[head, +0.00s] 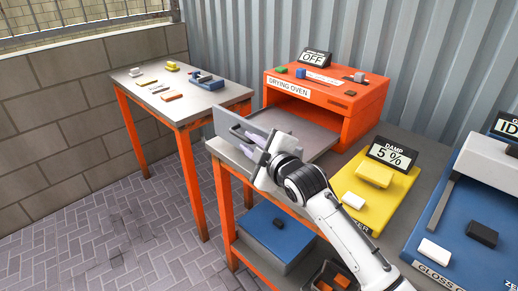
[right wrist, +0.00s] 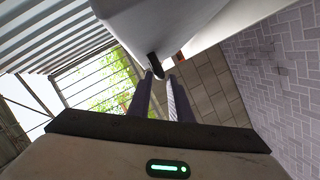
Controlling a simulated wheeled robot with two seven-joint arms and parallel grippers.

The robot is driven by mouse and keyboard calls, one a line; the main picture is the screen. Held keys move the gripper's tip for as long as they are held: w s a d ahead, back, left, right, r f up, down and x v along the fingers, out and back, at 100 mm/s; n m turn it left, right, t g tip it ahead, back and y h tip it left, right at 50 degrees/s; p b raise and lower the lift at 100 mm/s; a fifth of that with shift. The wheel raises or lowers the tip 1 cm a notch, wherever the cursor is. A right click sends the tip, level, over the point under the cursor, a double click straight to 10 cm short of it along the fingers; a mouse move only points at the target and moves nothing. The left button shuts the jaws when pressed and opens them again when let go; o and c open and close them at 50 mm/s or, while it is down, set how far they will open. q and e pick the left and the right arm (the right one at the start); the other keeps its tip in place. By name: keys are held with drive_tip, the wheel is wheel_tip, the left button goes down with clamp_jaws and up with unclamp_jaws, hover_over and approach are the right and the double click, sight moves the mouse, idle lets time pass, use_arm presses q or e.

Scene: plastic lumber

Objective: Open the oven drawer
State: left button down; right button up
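The orange drying oven (head: 330,100) stands on the grey worktop. Its grey drawer (head: 304,127) is pulled out toward the left, with the front panel (head: 228,125) well clear of the oven body. The drawer looks empty. My right gripper (head: 242,141) is at the outer side of that panel. In the right wrist view, the dark handle (right wrist: 155,66) sits at the tips of the two fingers (right wrist: 160,83). The fingers stand apart, with a gap visible between them, so the gripper looks open around or just behind the handle. My left gripper is out of view.
A side table (head: 187,96) with small parts stands at the left. A yellow damp meter (head: 385,200) and a blue gloss device (head: 470,225) are to the right. A blue box (head: 272,235) is on the lower shelf. The paved floor at left is free.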

drive_tip(key=v, duration=0.5)
drive_tip(key=shift+s+d, duration=0.15)
drive_tip(key=shift+s, duration=0.05)
drive_tip(key=s+d+f+m+g+h, duration=0.1)
drive_tip(key=s+d+f+m, duration=0.4)
drive_tip(key=s+f, duration=0.5)
drive_tip(key=s+d+f+m+g+h, duration=0.1)
drive_tip(key=s+d+f+m, duration=0.4)
drive_tip(key=f, duration=0.8)
drive_tip(key=s+d+f+m+g+h, duration=0.1)
drive_tip(key=s+d+f, duration=0.1)
drive_tip(key=s, duration=0.4)
drive_tip(key=s+d+f+m+g+h, duration=0.1)
drive_tip(key=s+d+f+m, duration=0.1)
drive_tip(key=s+f, duration=0.3)
drive_tip(key=s+d+f+m+h, duration=0.1)
drive_tip(key=s+d+f, duration=0.3)
drive_tip(key=s, duration=0.5)
drive_tip(key=shift+d+f+m+g, duration=0.25)
drive_tip(key=shift+m+g, duration=0.15)
drive_tip(key=shift+m, duration=0.3)
